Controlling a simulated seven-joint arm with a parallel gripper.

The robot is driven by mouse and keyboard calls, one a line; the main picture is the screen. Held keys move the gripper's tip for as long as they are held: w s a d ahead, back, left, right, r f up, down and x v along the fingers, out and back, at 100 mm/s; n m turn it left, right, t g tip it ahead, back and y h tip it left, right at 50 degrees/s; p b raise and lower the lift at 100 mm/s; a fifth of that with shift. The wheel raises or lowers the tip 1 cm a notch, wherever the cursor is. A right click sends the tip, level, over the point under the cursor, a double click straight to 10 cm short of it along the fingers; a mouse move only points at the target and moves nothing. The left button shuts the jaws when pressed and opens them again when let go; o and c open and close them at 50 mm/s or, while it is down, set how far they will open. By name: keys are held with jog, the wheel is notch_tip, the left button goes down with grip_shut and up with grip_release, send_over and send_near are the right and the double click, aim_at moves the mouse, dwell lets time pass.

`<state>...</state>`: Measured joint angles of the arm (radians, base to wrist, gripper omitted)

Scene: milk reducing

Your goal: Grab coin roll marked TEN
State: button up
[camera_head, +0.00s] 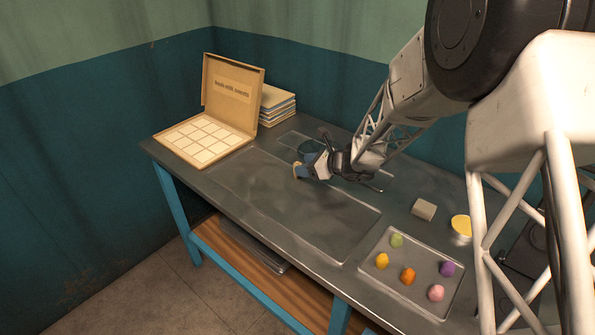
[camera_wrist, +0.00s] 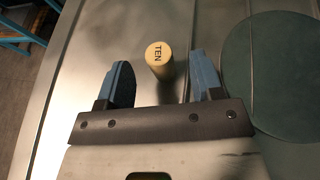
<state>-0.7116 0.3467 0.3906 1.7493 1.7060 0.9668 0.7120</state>
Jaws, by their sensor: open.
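The coin roll marked TEN (camera_wrist: 158,55) stands on the metal table in the wrist view, pale yellow with its lettered top facing the camera. It is a short upright cylinder. My gripper (camera_wrist: 160,80) is open, with one blue finger to the left of the roll and one to its right. The roll lies between the lines of the two fingers, apart from both. In the head view my gripper (camera_head: 304,172) is low over the back part of the table, and a small yellowish bit of the roll (camera_head: 296,170) shows beside the fingers.
A dark green round disc (camera_wrist: 275,75) lies right of the gripper. An open box with a compartment grid (camera_head: 207,139) and stacked books (camera_head: 277,105) stand at the back left. A tray (camera_head: 412,306) with several coloured pieces, a grey block (camera_head: 423,209) and a yellow-topped tin (camera_head: 461,228) are at right.

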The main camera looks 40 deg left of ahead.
aim_at(293, 175)
jog(key=shift+a, duration=0.1)
jog(key=shift+x, duration=2.55)
jog(key=shift+s+f, duration=0.1)
jog(key=shift+f, duration=0.05)
jog(key=c, duration=1)
notch_tip(293, 175, up, 2)
jog(key=shift+s+d+r, duration=0.1)
jog(key=shift+d+r, duration=0.15)
jog(key=shift+r, duration=0.6)
jog(key=s+d, duration=0.3)
jog(key=d, duration=0.1)
jog(key=s+d+r, duration=0.1)
jog(key=s+d, duration=0.2)
jog(key=d, duration=0.1)
jog(key=s+d, duration=0.3)
jog(key=d, duration=0.1)
jog(key=shift+s+d+r, duration=0.1)
jog(key=shift+s+r, duration=0.1)
jog(key=shift+s, duration=0.15)
